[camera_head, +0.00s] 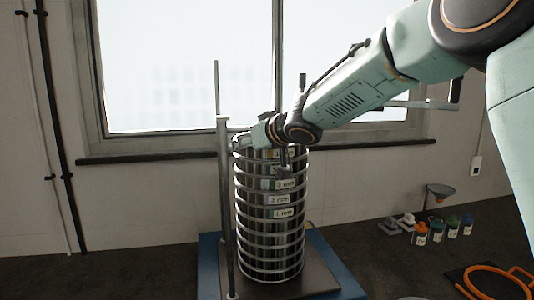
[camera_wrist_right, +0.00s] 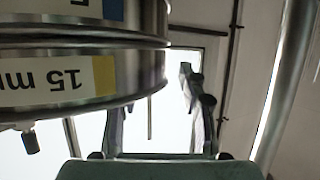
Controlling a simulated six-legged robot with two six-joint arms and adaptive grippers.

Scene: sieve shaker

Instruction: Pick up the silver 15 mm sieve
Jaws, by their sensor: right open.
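The silver 15 mm sieve (camera_wrist_right: 130,85) fills the left of the right wrist view, its white label upside down with a yellow end. In the head view it appears to be at the top of the sieve stack (camera_head: 268,235), largely covered by my right gripper (camera_head: 264,150). That gripper is open at the top of the stack, with dark finger parts around the upper rim. Whether the fingers touch the sieve cannot be told. Another silver sieve (camera_wrist_right: 150,18) with a blue-ended label sits directly against the 15 mm one. My left gripper is not in view.
The stack stands upright on a shaker base (camera_head: 320,280) beside a vertical rod (camera_head: 226,200). Small colour-capped jars (camera_head: 437,228), a funnel (camera_head: 440,190) and an orange ring (camera_head: 490,270) are at the right. The counter left of the shaker is clear. A window is behind.

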